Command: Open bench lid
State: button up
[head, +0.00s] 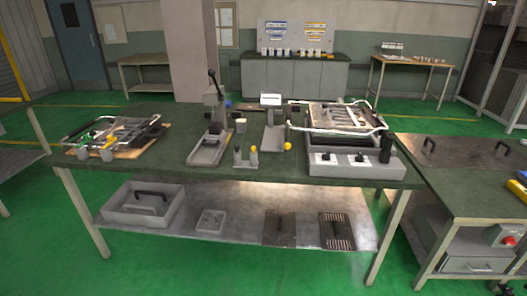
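A bench (460,200) stands at the right, partly cut off by the picture's edge. My gripper is not in this view.
A long green-topped table (222,180) fills the middle, with a grey heater-like unit (350,164), a lever press (212,130) and a wire rack. Its lower shelf (240,215) holds a grey bin. A red button (506,240) is on the right bench's front. Green floor is clear in front.

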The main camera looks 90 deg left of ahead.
aim_at(339, 122)
jog(key=i, duration=0.15)
jog(key=u, duration=3.2)
jog(key=i, duration=0.8)
jog(key=u, duration=0.1)
